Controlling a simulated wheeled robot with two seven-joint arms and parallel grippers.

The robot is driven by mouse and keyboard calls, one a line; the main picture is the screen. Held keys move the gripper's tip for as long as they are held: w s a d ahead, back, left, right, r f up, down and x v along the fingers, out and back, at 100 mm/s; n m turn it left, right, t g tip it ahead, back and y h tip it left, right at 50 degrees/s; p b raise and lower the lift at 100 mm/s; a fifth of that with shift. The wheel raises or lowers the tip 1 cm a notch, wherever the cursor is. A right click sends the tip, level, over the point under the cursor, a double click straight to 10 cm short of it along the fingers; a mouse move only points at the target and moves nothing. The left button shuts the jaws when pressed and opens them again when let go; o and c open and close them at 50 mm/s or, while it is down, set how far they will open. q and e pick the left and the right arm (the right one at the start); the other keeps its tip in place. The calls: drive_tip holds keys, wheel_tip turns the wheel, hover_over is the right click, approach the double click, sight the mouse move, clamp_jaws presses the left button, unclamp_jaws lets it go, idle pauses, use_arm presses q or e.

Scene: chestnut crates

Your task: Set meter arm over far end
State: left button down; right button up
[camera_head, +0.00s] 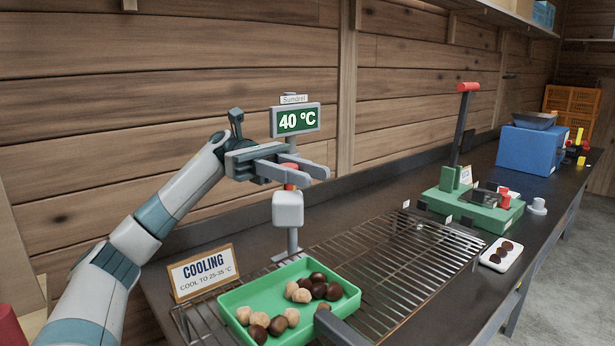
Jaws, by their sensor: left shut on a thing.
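The meter has a display (296,120) reading 40 °C on a grey post. A white block-shaped head (288,208) with a red part (290,170) on top stands in front of the post. My left gripper (308,171) reaches in from the left at that red part and is shut on it; the fingers partly hide it. Below and in front, a green tray (350,303) of brown and pale chestnuts (303,291) sits on the near-left part of a wire rack (395,258).
A COOLING sign (204,272) stands left of the tray. The rack's far right part is bare. Beyond stand a green lever device (470,210), a white chestnut plate (489,260) and a blue box (525,150).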

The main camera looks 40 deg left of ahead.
use_arm(q)
drive_tip(key=shift+r, duration=0.1)
drive_tip(key=c, duration=1.4)
unclamp_jaws()
drive_tip(key=shift+a, duration=0.15)
drive_tip(key=a, duration=1.1)
drive_tip(key=shift+w+a+b, duration=0.3)
drive_tip(key=shift+w+a, duration=0.05)
drive_tip(key=shift+a, duration=0.05)
